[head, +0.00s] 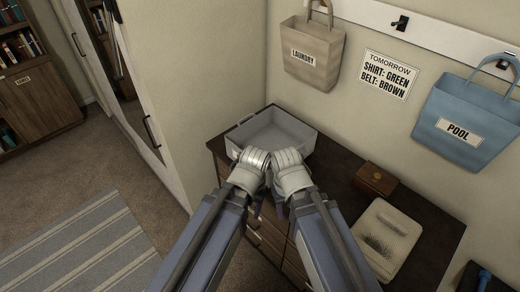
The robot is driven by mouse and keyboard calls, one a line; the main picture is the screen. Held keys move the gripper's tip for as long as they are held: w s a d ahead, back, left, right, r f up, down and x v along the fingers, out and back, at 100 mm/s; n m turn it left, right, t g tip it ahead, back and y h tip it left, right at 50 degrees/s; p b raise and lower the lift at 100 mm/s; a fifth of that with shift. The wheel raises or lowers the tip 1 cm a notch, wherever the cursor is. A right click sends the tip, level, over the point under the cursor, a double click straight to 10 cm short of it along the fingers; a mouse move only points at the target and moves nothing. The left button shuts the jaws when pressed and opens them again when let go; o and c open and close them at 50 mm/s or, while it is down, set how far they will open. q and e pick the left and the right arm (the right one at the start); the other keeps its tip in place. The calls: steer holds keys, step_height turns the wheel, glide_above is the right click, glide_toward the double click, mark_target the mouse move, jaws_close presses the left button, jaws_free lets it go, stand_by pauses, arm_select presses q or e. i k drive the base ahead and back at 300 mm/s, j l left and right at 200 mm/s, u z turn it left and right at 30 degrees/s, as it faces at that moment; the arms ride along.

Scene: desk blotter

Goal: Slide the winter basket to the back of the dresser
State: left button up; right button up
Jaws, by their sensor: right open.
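A grey open basket (290,123) sits on the dark wooden dresser (335,170), at its left end near the wall corner. It looks empty, and any writing on it cannot be read. My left gripper (252,157) and my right gripper (288,157) are side by side at the basket's near wall and hide part of it. The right gripper is open with nothing seen in it. Whether the left is open or shut cannot be told, nor whether either touches the basket.
A small wooden box (376,180) and a beige folded item (388,240) lie on the dresser to the right. A laundry bag (312,57), a blue pool bag (465,120) and a note (388,75) hang on the wall behind.

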mark_target(274, 129)
steer(key=i+j+u, duration=0.15)
steer(key=j+u, duration=0.25)
steer(key=i+j+u, duration=0.2)
steer(key=u, duration=0.2)
steer(key=j, duration=0.1)
